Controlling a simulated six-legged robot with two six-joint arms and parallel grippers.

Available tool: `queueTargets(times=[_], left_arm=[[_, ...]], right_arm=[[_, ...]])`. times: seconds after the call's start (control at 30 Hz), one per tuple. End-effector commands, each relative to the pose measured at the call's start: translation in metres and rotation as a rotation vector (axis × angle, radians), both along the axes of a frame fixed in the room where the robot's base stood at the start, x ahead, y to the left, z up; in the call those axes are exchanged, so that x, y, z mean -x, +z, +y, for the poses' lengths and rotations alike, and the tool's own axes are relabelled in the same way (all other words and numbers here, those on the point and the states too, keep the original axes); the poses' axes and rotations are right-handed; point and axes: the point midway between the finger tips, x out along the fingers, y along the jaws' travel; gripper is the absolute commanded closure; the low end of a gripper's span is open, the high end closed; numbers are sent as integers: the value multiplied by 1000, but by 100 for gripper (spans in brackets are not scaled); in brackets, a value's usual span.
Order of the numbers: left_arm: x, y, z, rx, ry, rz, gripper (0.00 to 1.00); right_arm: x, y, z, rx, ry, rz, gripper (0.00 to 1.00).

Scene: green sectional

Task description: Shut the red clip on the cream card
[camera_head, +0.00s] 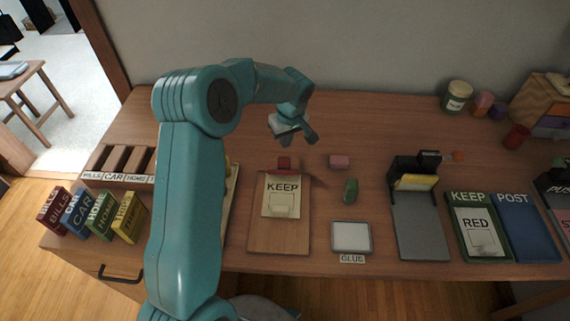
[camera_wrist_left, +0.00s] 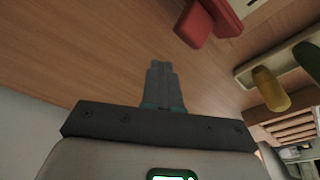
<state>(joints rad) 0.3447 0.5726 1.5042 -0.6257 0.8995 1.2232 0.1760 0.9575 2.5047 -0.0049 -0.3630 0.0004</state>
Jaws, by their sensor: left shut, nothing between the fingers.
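The cream card (camera_head: 281,195), marked KEEP, lies on a wooden clipboard (camera_head: 279,238) near the middle of the table. The red clip (camera_head: 284,164) is at the board's far edge, just beyond the card's top. In the left wrist view the clip (camera_wrist_left: 194,25) shows as red blocks at the top, with a bit of white beside them. I cannot tell for sure how far it is open. My left gripper (camera_head: 297,139) is above the table beyond the clip, apart from it. Its fingers (camera_wrist_left: 162,84) are together and empty. My right gripper is not in view.
A dark stamp-like device (camera_head: 418,225) stands further right. Green (camera_head: 455,228) and blue (camera_head: 525,230) trays lie beyond. My left arm hides part of the left side.

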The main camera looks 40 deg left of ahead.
Motion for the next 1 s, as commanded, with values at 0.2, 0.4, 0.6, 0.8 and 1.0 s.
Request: queueTargets(times=[0.2, 0.4, 0.6, 0.8, 1.0], left_arm=[[0, 0, 0, 0, 0, 0, 100], [0, -1, 0, 0, 0, 0, 100], [0, -8, 0, 0, 0, 0, 100], [0, -14, 0, 0, 0, 0, 100], [0, -21, 0, 0, 0, 0, 100]], right_arm=[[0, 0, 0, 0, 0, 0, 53], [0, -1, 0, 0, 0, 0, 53], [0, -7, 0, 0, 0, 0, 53], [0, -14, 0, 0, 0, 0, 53], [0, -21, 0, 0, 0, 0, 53]])
